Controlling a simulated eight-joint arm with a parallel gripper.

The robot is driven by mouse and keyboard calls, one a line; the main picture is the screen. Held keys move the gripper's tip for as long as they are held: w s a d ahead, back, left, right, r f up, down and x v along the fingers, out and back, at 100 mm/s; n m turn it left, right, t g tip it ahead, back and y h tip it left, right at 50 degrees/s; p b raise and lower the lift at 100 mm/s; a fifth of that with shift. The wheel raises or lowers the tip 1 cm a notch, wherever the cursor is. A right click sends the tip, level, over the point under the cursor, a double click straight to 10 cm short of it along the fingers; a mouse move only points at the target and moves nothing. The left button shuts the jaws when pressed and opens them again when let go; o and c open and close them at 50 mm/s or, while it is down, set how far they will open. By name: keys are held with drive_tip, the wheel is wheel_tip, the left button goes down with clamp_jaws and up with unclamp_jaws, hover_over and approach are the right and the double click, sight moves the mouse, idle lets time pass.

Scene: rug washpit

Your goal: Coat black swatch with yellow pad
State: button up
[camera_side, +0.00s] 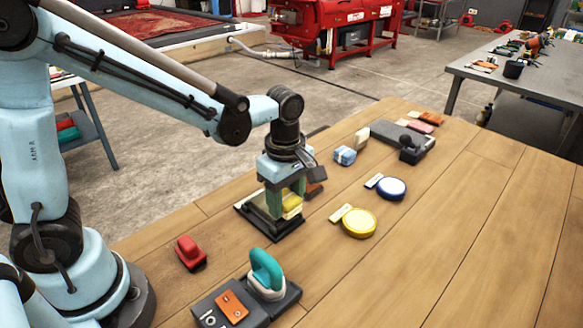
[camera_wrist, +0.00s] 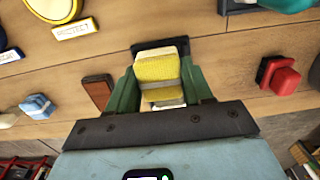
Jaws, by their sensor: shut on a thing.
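My gripper (camera_side: 286,208) is shut on a yellow pad (camera_side: 292,203), upright between its green fingers. In the wrist view the pad (camera_wrist: 157,68) shows between the fingers, with a pale lower edge. The pad is over a black-framed flat piece (camera_side: 288,228) with a pale strip along its left side, lying on the table. A black surface, likely the black swatch, shows there, mostly hidden by my gripper and the pad. I cannot tell whether the pad touches it. A dark edge (camera_wrist: 183,43) shows behind the pad in the wrist view.
A yellow round tin (camera_side: 359,223) labelled PROTECT and a blue-rimmed tin (camera_side: 391,188) stand to the right. A red-handled pad (camera_side: 190,252) and a teal-handled tool (camera_side: 266,270) are in front. A brown block (camera_wrist: 97,91) lies close beside my gripper. The table's right side is clear.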

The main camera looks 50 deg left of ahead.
sight(286, 197)
drive_tip(key=shift+r, duration=3)
drive_tip(key=shift+f, duration=0.2)
drive_tip(key=shift+w+f, duration=0.1)
drive_tip(key=shift+f, duration=3.65)
drive_tip(key=shift+a+r, duration=0.1)
drive_tip(key=shift+a, duration=1.1)
drive_tip(key=shift+a+f, duration=0.15)
drive_tip(key=shift+a, duration=1.75)
drive_tip(key=shift+a+f, duration=0.1)
drive_tip(key=shift+a, duration=1.75)
drive_tip(key=shift+d, duration=5.05)
drive_tip(key=shift+a+r, duration=0.15)
drive_tip(key=shift+r, duration=3.95)
